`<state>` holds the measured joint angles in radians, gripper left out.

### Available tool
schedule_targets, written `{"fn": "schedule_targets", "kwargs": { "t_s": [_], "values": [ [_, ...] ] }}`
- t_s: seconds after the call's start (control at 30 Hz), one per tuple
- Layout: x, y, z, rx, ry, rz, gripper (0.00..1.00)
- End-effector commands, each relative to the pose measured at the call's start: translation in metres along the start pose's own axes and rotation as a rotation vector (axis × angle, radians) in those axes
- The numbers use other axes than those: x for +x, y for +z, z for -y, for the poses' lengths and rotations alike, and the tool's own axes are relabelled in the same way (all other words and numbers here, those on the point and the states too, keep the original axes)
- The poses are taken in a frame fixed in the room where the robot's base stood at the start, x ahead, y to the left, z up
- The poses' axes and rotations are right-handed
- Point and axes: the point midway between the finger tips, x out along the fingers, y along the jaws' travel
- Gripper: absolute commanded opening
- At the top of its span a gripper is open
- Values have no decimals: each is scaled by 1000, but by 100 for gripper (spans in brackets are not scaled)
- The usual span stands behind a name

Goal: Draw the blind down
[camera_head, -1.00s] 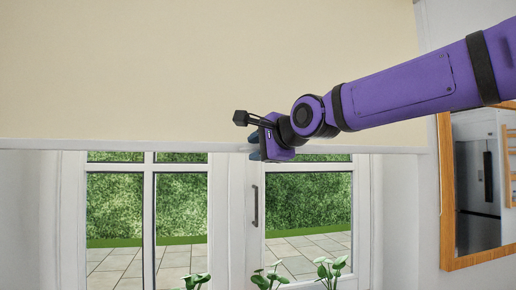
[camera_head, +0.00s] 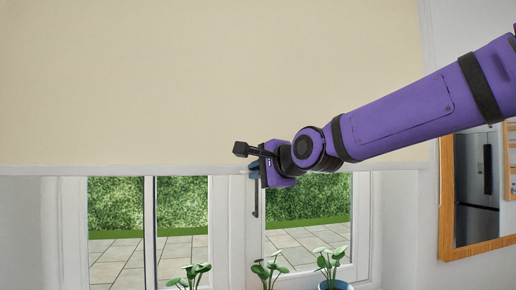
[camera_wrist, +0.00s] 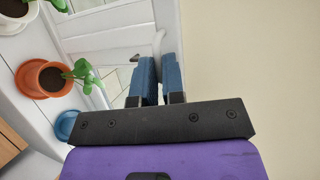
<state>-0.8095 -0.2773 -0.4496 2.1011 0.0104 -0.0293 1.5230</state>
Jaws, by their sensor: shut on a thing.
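The cream blind (camera_head: 200,80) hangs across the upper part of the window, with a white bottom bar (camera_head: 120,170) along its lower edge. In the wrist view my gripper's blue fingers (camera_wrist: 158,80) are close together at the edge of the blind (camera_wrist: 250,60). They are shut on the bottom bar, and the part between them is mostly hidden.
Below the blind is a white-framed window (camera_head: 230,225) with a dark handle (camera_head: 255,205). Potted plants (camera_head: 330,265) stand at the bottom, also in the wrist view (camera_wrist: 45,78). A wood-framed mirror (camera_head: 450,200) hangs at the right.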

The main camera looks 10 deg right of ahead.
Motion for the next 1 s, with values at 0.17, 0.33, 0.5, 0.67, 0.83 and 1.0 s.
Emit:
{"fn": "schedule_targets", "kwargs": {
  "t_s": [0.17, 0.33, 0.5, 0.67, 0.83, 1.0],
  "values": [
    [11, -2, -43, 3, 6, 4, 0],
    [20, -4, -78, 1, 6, 4, 0],
    [26, -8, -102, 1, 4, 2, 0],
    [29, -9, -116, 1, 3, 2, 0],
    [31, -10, -121, 4, 1, 0, 0],
    [31, -11, -121, 4, 1, 0, 0]
  ]
}}
